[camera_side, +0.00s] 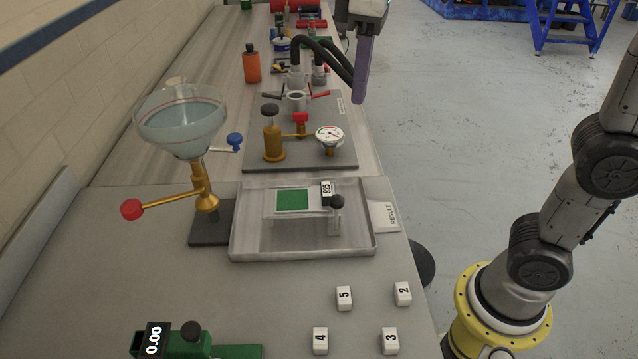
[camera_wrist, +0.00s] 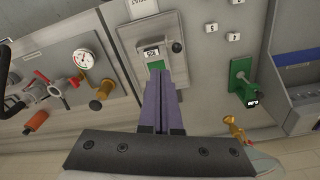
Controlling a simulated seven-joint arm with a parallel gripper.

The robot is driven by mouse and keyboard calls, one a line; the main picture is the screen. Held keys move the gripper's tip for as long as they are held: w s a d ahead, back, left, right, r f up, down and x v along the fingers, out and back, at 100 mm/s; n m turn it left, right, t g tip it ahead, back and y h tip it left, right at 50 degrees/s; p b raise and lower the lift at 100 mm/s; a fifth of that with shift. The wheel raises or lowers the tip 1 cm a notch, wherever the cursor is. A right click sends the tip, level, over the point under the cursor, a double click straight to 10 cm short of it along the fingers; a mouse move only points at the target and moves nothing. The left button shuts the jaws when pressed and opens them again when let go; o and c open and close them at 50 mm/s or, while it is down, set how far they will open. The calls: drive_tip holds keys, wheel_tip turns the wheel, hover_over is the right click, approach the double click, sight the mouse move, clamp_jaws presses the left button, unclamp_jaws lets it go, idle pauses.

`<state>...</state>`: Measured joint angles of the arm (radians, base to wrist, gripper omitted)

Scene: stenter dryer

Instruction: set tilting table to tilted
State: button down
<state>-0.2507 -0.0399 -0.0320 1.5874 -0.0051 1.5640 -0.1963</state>
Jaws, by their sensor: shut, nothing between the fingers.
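The tilting table appears to be the small clear stand with a green square (camera_side: 293,201) on its top. It stands inside a shallow grey tray (camera_side: 305,253) and looks level. A black knob (camera_side: 337,201) and a small number display (camera_side: 326,194) sit at its right side. In the wrist view the green square (camera_wrist: 156,65) is partly hidden behind my fingers, with the black knob (camera_wrist: 177,47) beside it. My gripper (camera_side: 358,100) has purple fingers, shut and empty. In the side view it hangs high at the top right, apart from the table.
A glass funnel (camera_side: 182,118) on a brass stand with a red-ended lever (camera_side: 131,209) is left of the tray. A plate with a gauge (camera_side: 329,137) and brass valves lies behind it. White numbered blocks (camera_side: 344,298) and a green device (camera_side: 190,343) are in front.

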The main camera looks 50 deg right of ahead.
drive_tip(key=w+a+f+n+g, duration=0.2)
drive_tip(key=w+a+f, duration=0.4)
drive_tip(key=a, duration=0.3)
drive_tip(key=shift+w+h, duration=0.25)
drive_tip(key=shift+h, duration=0.15)
drive_tip(key=s+d+f, duration=0.3)
drive_tip(key=s+f, duration=0.1)
drive_tip(key=f, duration=0.6)
drive_tip(key=shift+s+f, duration=0.15)
